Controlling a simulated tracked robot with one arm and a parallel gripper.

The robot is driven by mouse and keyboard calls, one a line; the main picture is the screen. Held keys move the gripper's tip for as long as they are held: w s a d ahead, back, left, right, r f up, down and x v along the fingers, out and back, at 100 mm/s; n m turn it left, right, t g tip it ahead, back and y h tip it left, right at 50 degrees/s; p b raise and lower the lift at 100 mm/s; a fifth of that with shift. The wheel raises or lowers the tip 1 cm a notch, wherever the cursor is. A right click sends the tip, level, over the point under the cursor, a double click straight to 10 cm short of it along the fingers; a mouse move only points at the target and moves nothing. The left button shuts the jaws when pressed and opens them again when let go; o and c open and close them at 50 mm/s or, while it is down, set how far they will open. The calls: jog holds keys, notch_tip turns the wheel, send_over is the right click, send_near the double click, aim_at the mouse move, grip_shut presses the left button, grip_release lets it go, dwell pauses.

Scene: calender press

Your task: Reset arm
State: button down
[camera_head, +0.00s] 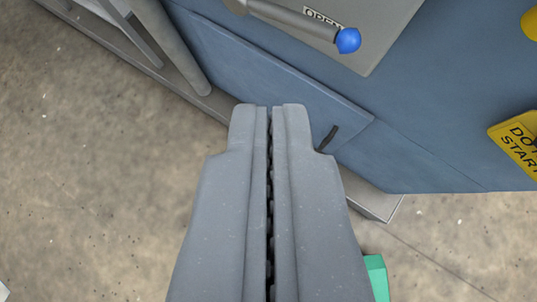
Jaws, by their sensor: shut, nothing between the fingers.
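My gripper (269,108) is in the middle of the view, pointing up the picture. Its two grey fingers lie side by side with only a thin dark seam between them, and nothing is held. The fingertips overlap the lower part of the blue press cabinet (430,110) in the picture; I cannot tell how far apart they are. A grey lever with a blue ball knob (348,40) sits above and right of the fingertips, by a label reading "OPEN".
A yellow sign (517,142) with partly visible text hangs at the right. A yellow round part (531,24) shows at the top right. A grey post (172,45) and rail stand at the upper left. Bare concrete floor (90,190) spreads at the left and lower right.

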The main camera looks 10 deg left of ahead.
jog(key=s+d+r+t, duration=0.2)
jog(key=d+r, duration=0.4)
jog(key=r, duration=0.5)
jog(key=s+d+r+n+t, duration=0.1)
jog(key=s+d+r, duration=0.3)
jog(key=r, duration=0.7)
jog(key=s+d+r+t, duration=0.2)
jog(key=s+d+r, duration=0.1)
jog(key=d+r, duration=0.5)
notch_tip(320, 180, up, 3)
jog(key=shift+s+d+r+t+y, duration=0.1)
jog(key=shift+s+d+t+y, duration=0.15)
jog(key=shift+s+t+y, duration=0.05)
